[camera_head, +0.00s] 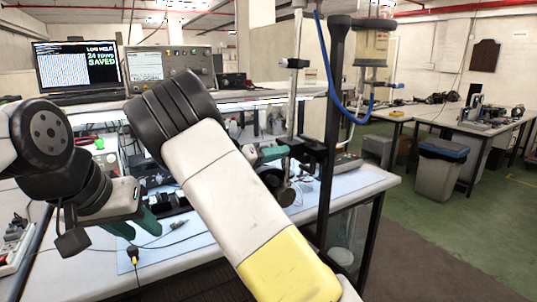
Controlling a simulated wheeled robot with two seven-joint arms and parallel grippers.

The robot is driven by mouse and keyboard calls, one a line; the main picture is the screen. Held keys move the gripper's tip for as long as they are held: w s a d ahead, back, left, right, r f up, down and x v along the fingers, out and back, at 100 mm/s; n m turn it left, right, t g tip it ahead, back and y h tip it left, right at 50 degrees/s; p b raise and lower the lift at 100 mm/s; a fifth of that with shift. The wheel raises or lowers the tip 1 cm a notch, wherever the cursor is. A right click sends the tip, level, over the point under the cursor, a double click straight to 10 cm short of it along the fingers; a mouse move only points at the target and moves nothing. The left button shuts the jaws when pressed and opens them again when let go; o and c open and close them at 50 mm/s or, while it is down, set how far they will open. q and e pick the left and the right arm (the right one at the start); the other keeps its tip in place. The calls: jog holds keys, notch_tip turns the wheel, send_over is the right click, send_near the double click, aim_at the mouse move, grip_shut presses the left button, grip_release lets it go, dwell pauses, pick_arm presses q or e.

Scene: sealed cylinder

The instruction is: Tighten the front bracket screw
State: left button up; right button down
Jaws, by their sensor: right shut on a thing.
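My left gripper (135,224) has green fingers, which stand apart with nothing visible between them, low over the left of the bench. My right arm, white and yellow, crosses the middle of the view. My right gripper (270,154) shows only in part behind it, as a green piece near the black stand (334,130). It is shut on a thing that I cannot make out. A clear cylinder (374,47) with metal caps hangs at the upper right of the stand, with a blue hose (326,60). I cannot make out the front bracket screw.
A small yellow and black tool (133,254) lies at the bench's front left. A blue mat (345,188) covers part of the bench. A laptop (78,70) and instruments (168,66) stand on the shelf behind. A grey bin (438,168) stands on the right floor.

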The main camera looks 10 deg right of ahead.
jog(key=m, duration=0.3)
jog(key=shift+a+f+m, duration=0.1)
jog(key=shift+a+m, duration=0.15)
jog(key=shift+m, duration=1.85)
jog(key=c, duration=1.2)
grip_release()
jog(key=shift+c, duration=0.2)
jog(key=v, duration=0.7)
jog(key=shift+a, duration=0.35)
